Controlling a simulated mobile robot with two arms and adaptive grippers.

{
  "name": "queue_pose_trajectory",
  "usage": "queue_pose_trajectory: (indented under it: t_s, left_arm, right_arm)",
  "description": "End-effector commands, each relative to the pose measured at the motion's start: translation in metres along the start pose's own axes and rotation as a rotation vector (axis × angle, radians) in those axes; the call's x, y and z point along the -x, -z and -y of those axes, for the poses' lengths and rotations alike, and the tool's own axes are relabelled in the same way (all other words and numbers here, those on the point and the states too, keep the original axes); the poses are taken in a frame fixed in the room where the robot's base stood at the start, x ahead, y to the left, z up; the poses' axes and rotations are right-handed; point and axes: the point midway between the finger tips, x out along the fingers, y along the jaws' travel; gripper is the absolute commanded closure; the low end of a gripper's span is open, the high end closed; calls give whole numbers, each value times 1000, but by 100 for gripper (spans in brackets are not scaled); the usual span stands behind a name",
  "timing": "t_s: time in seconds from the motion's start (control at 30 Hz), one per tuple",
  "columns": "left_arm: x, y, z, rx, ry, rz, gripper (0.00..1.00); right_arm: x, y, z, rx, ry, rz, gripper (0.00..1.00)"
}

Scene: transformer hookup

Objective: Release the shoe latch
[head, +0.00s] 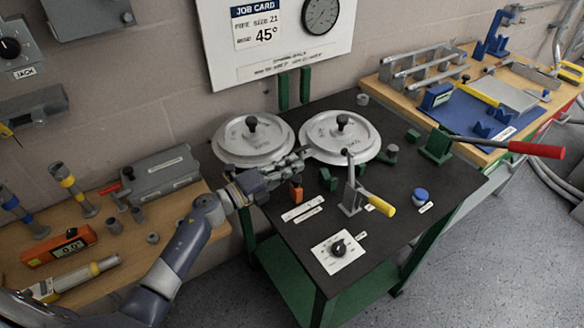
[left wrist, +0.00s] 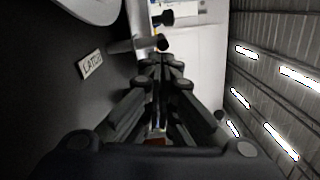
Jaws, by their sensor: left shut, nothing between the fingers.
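In the left wrist view a small label reading LATCH (left wrist: 90,65) lies on the dark table top. Beside it a grey post (left wrist: 125,46) ends in a dark knob (left wrist: 162,42), just past my fingertips in the picture. I cannot tell whether they touch. In the head view my left gripper (head: 301,158) is shut and empty, above the dark table in front of the two round grey plates. The latch label cannot be read in the head view. My right gripper is not in view.
The round plates, left (head: 230,150) and right (head: 318,147), have black knobs. A long red-handled lever (head: 530,149) juts out right.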

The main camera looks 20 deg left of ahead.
Motion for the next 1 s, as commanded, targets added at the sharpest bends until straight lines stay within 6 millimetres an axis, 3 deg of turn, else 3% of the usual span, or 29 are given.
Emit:
queue_pose_trajectory:
  t_s: [0.7, 1.0]
  left_arm:
    - [5, -14, -5, 8, 41, -215, 100]
    - [6, -20, -5, 8, 42, -217, 100]
  right_arm:
    - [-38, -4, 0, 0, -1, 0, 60]
    - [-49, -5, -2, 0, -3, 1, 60]
